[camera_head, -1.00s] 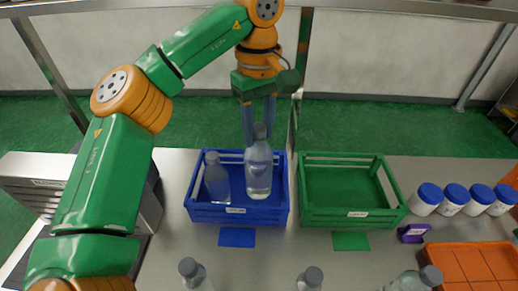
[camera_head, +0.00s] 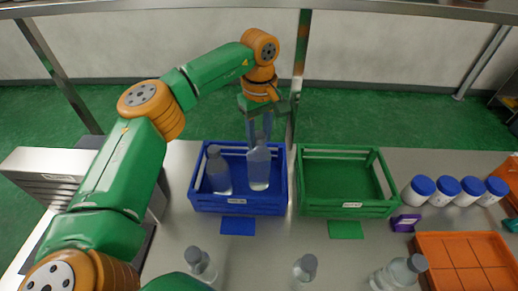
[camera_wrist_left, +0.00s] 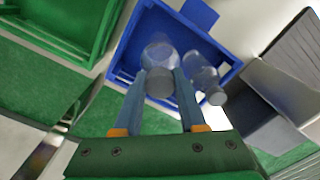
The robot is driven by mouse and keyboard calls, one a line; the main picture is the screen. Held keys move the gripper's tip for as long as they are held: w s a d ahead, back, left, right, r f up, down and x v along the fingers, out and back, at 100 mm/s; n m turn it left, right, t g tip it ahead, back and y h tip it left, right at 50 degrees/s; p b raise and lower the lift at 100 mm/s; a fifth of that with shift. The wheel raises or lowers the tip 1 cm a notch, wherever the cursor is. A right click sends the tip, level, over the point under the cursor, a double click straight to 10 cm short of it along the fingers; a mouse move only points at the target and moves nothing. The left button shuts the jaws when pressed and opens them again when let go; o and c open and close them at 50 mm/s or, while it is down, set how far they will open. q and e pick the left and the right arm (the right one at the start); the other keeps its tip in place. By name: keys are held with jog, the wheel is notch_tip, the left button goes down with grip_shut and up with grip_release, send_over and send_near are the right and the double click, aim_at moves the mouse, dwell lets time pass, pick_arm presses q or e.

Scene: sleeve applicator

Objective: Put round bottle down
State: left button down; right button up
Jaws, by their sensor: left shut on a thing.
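My left gripper (camera_head: 260,132) is shut on a clear round bottle (camera_head: 259,170) with a grey cap, gripping it near the neck. The held bottle is upright in the right half of the blue crate (camera_head: 238,205); whether its base touches the crate floor I cannot tell. In the left wrist view, the held bottle (camera_wrist_left: 160,52) shows between the two fingers (camera_wrist_left: 160,85), with the blue crate (camera_wrist_left: 228,75) around it. A second clear bottle (camera_head: 218,175) stands in the crate's left half, beside the held one. My right gripper is out of view.
An empty green crate (camera_head: 346,209) stands right of the blue one. Several clear bottles, one of them (camera_head: 304,270) at the front edge, stand nearer. White jars with blue lids (camera_head: 444,188) and an orange tray (camera_head: 465,237) are at the right. A grey metal unit (camera_head: 50,180) is at the left.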

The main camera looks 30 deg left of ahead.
aim_at(259, 152)
pick_arm(q)
notch_tip(259, 152, down, 4)
jog(key=shift+f+p, duration=0.15)
jog(key=shift+p, duration=0.4)
jog(key=shift+f, duration=0.4)
jog(key=shift+c, duration=2.4)
grip_release()
jog(key=shift+s, duration=0.1)
